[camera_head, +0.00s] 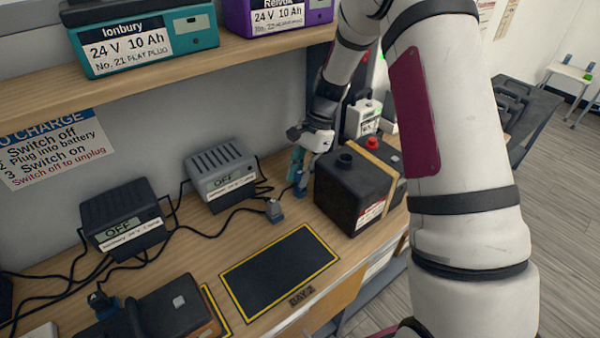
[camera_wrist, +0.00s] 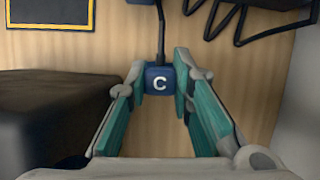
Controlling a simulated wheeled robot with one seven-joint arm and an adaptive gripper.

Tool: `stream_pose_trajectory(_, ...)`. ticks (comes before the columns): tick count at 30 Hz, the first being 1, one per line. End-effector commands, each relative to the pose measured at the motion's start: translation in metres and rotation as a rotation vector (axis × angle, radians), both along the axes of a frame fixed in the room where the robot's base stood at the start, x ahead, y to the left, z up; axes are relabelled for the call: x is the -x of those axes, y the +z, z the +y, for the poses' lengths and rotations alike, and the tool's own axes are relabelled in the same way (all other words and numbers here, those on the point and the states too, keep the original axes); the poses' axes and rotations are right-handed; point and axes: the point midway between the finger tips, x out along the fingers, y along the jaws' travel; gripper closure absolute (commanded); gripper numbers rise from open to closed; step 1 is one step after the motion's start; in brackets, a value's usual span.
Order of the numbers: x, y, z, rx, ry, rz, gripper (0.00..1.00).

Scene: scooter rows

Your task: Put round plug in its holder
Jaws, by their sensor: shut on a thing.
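My gripper (camera_head: 298,178) is low over the bench, beside the black battery (camera_head: 352,190). Its two teal-padded fingers (camera_wrist: 161,90) are shut on a blue plug (camera_wrist: 160,80) marked with a white C. A dark cable runs from the plug toward the top of the wrist view. The plug also shows as a small blue shape under the fingertips in the head view (camera_head: 300,190). Its contact end is hidden, so I cannot tell its shape. I cannot pick out a plug holder in either view.
Another blue plug (camera_head: 274,210) lies on the bench. Two chargers reading OFF, one grey (camera_head: 222,172) and one black (camera_head: 122,215), stand by the wall with loose cables. A yellow-edged black mat (camera_head: 279,270) is empty. A second battery (camera_head: 175,308) is at lower left. A shelf (camera_head: 180,68) overhangs.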

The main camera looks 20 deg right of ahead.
Motion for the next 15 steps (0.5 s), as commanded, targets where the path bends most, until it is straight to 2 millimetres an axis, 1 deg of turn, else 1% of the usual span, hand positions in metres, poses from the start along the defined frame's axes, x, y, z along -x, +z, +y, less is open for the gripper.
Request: stream_pose_trajectory(15, 0.0002, -0.0097, 0.0001, -0.001, 0.000, 0.001, 1.00)
